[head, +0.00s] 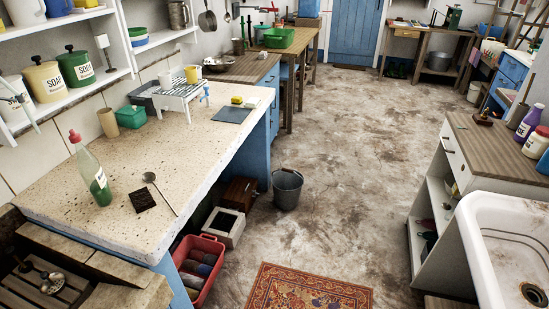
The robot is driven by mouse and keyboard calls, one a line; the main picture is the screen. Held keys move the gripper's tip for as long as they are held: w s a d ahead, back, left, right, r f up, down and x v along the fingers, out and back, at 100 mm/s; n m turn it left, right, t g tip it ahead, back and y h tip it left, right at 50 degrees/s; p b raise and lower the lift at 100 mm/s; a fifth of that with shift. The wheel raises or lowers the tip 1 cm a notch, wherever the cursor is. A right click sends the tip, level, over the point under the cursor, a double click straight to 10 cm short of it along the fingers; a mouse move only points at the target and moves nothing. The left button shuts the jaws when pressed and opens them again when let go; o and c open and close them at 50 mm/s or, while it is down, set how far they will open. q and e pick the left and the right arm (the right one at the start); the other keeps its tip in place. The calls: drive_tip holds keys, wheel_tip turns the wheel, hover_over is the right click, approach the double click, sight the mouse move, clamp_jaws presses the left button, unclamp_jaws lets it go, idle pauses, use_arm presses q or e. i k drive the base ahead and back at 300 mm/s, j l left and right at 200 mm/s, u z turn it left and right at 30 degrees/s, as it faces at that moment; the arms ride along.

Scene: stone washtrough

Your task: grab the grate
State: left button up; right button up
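A small dark, nearly square flat piece (142,198) lies on the pale speckled stone counter (110,232), near its front part. It looks most like the grate, though its surface is too small to make out clearly. A long-handled metal ladle or strainer (150,178) lies just to its right, close to it. A green-filled bottle with a red cap (90,170) stands to its left. Neither of my grippers shows in the head view, so I cannot see whether they are open or shut.
A white rack with cups (180,96), a green tub (132,116) and a blue-grey mat (233,115) sit farther back on the counter. A bucket (287,188), a red crate (212,244) and a patterned rug (308,290) are on the floor. A white sink (480,265) stands right.

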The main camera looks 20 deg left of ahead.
sight(225, 215)
drive_tip(key=i+z, duration=0.1)
drive_tip(key=i, duration=0.65)
drive_tip(key=i+j+z, duration=0.1)
drive_tip(key=i, duration=0.6)
drive_tip(key=i+j+z, duration=0.1)
drive_tip(key=i, duration=0.65)
drive_tip(key=i+l+u, duration=0.15)
drive_tip(key=i+u, duration=0.3)
drive_tip(key=i+l+u, duration=0.35)
drive_tip(key=u, duration=0.15)
drive_tip(key=i, duration=0.1)
